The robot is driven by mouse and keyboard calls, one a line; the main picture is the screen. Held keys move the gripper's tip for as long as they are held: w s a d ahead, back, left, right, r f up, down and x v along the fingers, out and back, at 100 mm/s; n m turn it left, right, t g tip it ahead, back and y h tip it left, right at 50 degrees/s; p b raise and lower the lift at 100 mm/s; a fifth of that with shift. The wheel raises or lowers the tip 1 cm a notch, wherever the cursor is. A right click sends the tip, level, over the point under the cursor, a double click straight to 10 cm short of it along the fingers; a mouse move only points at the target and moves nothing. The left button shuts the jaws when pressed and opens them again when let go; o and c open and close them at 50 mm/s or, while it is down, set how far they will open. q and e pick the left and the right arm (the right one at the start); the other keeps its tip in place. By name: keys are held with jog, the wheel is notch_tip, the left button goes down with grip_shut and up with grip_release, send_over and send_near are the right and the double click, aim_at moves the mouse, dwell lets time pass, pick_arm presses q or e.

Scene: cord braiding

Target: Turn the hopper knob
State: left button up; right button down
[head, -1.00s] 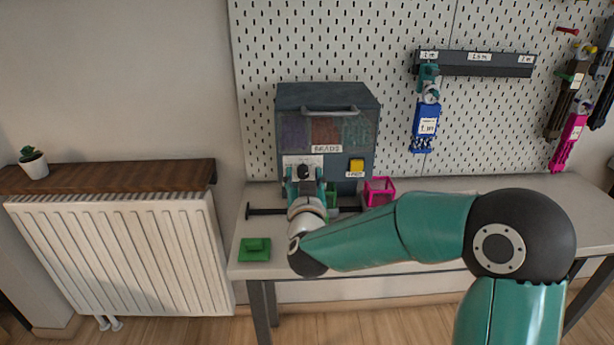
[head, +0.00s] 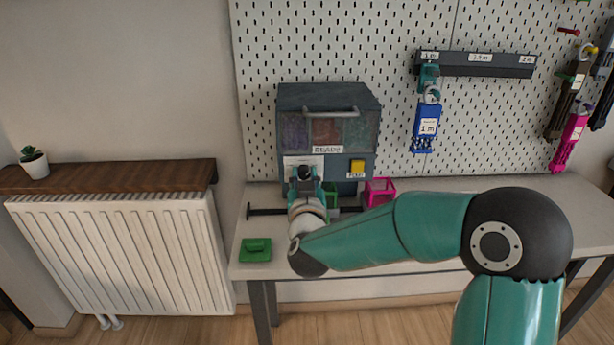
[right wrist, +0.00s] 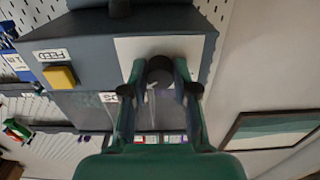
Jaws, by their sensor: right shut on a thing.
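The dark grey bead hopper (head: 287,103) stands at the back of the bench against the pegboard. Its black knob (right wrist: 160,72) sits on a white plate (right wrist: 204,48) on the hopper's front, shown close up in the right wrist view. My right gripper (right wrist: 160,76) has one finger on each side of the knob and is shut on it. In the head view my right gripper (head: 305,181) covers the lower part of the plate and most of the knob. My left gripper is not in view.
A yellow feed button (head: 357,166) is to the right of the knob. A pink open box (head: 380,190) and a partly hidden green one (head: 331,194) stand below the hopper. Cords hang on the pegboard at right.

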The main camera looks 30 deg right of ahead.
jog(key=n+p, duration=0.3)
jog(key=n, duration=0.3)
jog(key=n+p, duration=0.1)
jog(key=n, duration=0.3)
jog(key=shift+f+n+p, duration=0.1)
jog(key=shift+n+p, duration=0.25)
jog(key=shift+n, duration=0.05)
jog(key=shift+f, duration=0.1)
jog(key=c, duration=1.1)
grip_release()
jog(key=shift+s+a, duration=0.1)
jog(key=shift+o, duration=1.1)
jog(key=shift+r, duration=0.2)
